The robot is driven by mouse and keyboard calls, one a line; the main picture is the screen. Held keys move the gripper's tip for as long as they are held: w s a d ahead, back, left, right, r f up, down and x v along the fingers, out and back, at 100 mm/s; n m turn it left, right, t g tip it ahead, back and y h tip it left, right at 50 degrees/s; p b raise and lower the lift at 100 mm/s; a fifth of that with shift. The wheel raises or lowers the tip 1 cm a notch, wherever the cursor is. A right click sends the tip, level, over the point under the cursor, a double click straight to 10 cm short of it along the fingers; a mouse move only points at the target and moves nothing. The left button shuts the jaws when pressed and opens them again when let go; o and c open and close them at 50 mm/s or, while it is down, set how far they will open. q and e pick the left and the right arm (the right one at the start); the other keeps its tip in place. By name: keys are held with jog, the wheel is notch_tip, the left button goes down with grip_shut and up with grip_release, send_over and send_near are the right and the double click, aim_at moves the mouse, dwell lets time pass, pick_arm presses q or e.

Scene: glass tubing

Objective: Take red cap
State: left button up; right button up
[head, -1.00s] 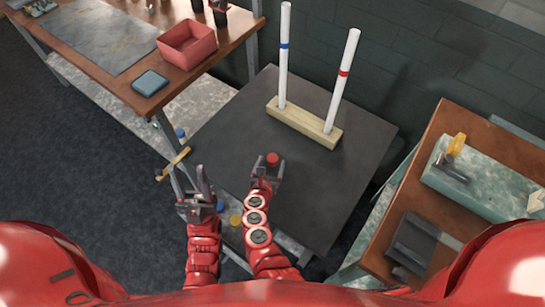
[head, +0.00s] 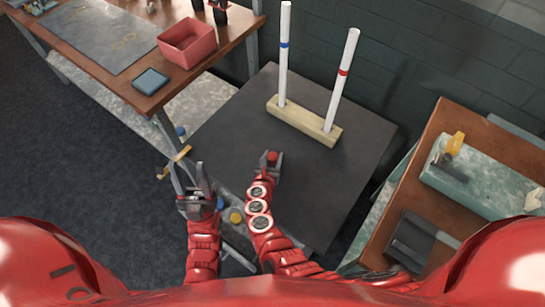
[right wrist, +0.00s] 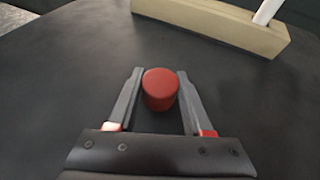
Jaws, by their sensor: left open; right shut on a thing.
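The red cap (head: 272,155) is a short red cylinder on the dark table, at its near side. In the right wrist view the cap (right wrist: 160,89) stands upright between my two fingertips. My right gripper (head: 271,159) is shut on it; I cannot tell whether the cap still touches the table. My left gripper (head: 188,180) is open and empty, off the table's left edge. A white tube with a red band (head: 342,82) and a white tube with a blue band (head: 284,55) stand in a wooden block (head: 305,122) behind the cap.
The dark table (head: 330,190) is otherwise clear. A bench with a pink box (head: 187,42) and a blue pad (head: 150,81) is at the upper left. A wooden table with a greenish slab (head: 485,180) and a yellow-handled tool (head: 452,147) is at the right.

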aim_at(272, 156)
jog(key=shift+r, duration=0.15)
grip_shut()
notch_tip(272, 156, up, 18)
jog(key=p, duration=0.2)
jog(key=shift+p, duration=0.35)
dwell(0.5)
